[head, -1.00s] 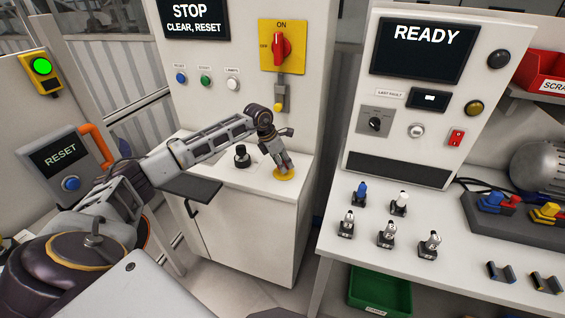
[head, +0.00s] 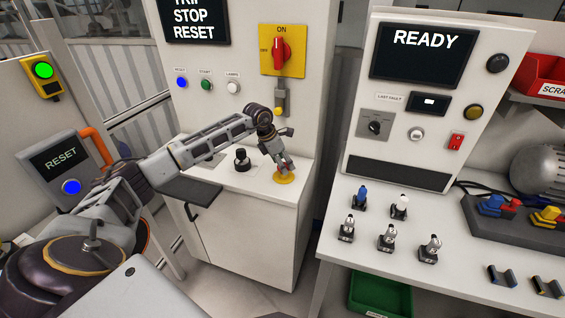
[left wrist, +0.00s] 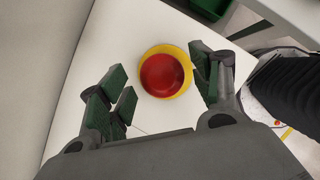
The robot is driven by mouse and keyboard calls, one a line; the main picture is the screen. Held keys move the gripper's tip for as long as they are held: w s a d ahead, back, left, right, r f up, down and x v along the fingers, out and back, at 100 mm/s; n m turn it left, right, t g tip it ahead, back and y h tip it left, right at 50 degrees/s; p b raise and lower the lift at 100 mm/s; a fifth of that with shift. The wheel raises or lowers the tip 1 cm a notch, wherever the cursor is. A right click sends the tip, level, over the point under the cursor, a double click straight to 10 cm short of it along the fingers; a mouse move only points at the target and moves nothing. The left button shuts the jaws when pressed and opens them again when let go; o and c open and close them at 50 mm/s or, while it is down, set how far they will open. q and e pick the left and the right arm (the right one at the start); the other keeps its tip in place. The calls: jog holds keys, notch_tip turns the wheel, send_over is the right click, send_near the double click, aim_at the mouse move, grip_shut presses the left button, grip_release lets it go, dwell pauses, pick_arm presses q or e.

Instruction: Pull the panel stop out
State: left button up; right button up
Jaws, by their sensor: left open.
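The panel stop is a red mushroom button on a yellow round base (head: 284,179), set on the white ledge of the cabinet. In the left wrist view the red button (left wrist: 162,75) shows between the finger pads. My left gripper (head: 281,164) points down over the stop, with its fingers open on either side. In the head view the fingers hide most of the red cap. My right gripper is not in view.
A black knob (head: 242,160) stands on the ledge left of my gripper. A red rotary switch (head: 282,49) is on the panel above. A display (head: 195,20) reads "STOP RESET" below a cut-off top line. The reset box (head: 62,163) is at the left.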

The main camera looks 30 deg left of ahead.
pick_arm(q)
jog(key=v, duration=1.2)
dwell(0.6)
